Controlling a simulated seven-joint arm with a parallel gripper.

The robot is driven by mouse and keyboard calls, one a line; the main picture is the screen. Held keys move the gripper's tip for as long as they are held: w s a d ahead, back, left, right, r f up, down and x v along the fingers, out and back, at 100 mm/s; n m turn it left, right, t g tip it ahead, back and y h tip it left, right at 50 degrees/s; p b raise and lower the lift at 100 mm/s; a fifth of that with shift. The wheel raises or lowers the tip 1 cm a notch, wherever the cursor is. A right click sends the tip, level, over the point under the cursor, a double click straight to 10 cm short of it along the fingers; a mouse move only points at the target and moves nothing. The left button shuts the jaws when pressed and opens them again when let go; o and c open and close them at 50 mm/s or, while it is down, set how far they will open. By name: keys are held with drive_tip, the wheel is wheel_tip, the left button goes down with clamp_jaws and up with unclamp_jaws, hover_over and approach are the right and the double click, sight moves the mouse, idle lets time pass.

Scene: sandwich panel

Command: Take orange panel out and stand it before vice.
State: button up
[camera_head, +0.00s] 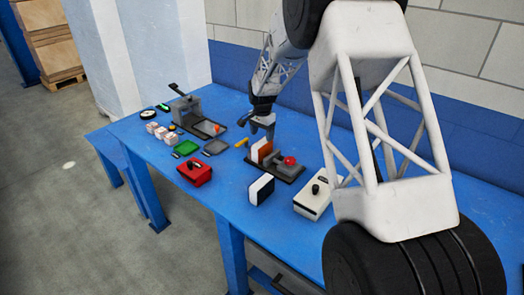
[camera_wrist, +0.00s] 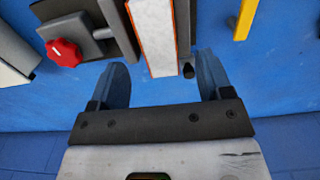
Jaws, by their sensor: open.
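The orange panel (camera_head: 266,150) stands upright at the vice (camera_head: 286,170), a grey block with a red knob on a dark base. In the wrist view the panel (camera_wrist: 156,40) shows its pale core edge between thin orange skins, close beside the grey vice parts (camera_wrist: 75,24). My gripper (camera_head: 264,128) is above the panel in the head view. In the wrist view my gripper (camera_wrist: 163,74) is open, one finger on each side of the panel's near end, with gaps on both sides. Whether the vice grips the panel cannot be told.
A dark-faced panel with a white edge (camera_head: 261,189) stands in front of the vice. A white box (camera_head: 314,200) is to the right and a red box (camera_head: 195,172) to the left. A yellow bar (camera_wrist: 244,18) lies near the gripper. Bare blue table lies around them.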

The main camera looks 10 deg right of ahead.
sight(262, 142)
drive_tip(key=shift+f, duration=0.15)
drive_tip(key=shift+f, duration=2.45)
drive_tip(key=shift+s, duration=0.1)
drive_tip(key=c, duration=1)
drive_tip(key=shift+r, duration=0.15)
drive_tip(key=shift+c, duration=0.2)
wheel_tip(262, 142, up, 28)
